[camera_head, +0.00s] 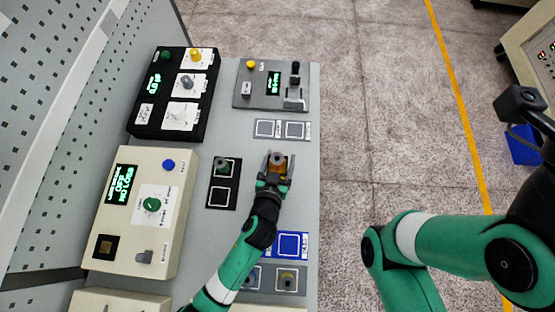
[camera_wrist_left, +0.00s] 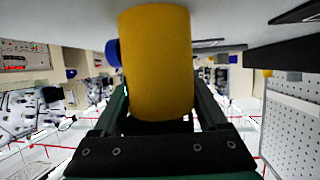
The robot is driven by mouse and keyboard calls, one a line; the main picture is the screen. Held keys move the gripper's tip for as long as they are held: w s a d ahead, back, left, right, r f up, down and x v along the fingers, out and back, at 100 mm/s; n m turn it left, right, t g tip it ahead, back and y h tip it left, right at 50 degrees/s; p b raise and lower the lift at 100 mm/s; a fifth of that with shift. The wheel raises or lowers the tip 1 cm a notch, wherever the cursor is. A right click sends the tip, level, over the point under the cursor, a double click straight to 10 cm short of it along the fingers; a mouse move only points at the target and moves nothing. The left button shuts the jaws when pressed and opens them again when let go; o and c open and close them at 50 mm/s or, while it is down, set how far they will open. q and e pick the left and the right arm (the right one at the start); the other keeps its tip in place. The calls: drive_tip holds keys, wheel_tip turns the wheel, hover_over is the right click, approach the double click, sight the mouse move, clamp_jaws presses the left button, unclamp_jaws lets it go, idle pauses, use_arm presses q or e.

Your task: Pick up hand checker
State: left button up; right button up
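My left gripper (camera_head: 277,168) is at the right part of the grey bench, with its fingers on either side of an orange-brown cylinder (camera_head: 278,161) with a grey top. In the left wrist view the cylinder (camera_wrist_left: 155,65) looks yellow and fills the space between the fingers (camera_wrist_left: 160,105). I cannot tell whether the fingers press on it. The cylinder appears to stand on the bench. No thing is clearly marked as the hand checker, so I cannot tell which it is. My right arm is at the right over the floor; its gripper is not visible.
A black control box (camera_head: 145,120), a beige meter box (camera_head: 120,245) and a grey panel with a display (camera_head: 262,97) stand on the bench. A dark pad (camera_head: 213,187) holds a dark green piece (camera_head: 222,165). A blue-framed pad (camera_head: 291,245) lies nearer. A perforated wall (camera_head: 60,110) bounds the left.

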use_arm(q)
clamp_jaws()
drive_tip(key=shift+r, duration=0.15)
drive_tip(key=shift+r+p, duration=0.7)
drive_tip(key=shift+r, duration=0.85)
drive_tip(key=s+r+p, duration=0.3)
drive_tip(key=s+r, duration=0.3)
drive_tip(key=r, duration=0.1)
drive_tip(key=p, duration=0.7)
approach(280, 156)
drive_tip(key=s, duration=0.1)
drive_tip(key=s+d+r, duration=0.1)
drive_tip(key=s+r, duration=0.1)
drive_tip(key=shift+s+d, duration=0.2)
drive_tip(key=shift+d, duration=0.15)
drive_tip(key=shift+b, duration=0.3)
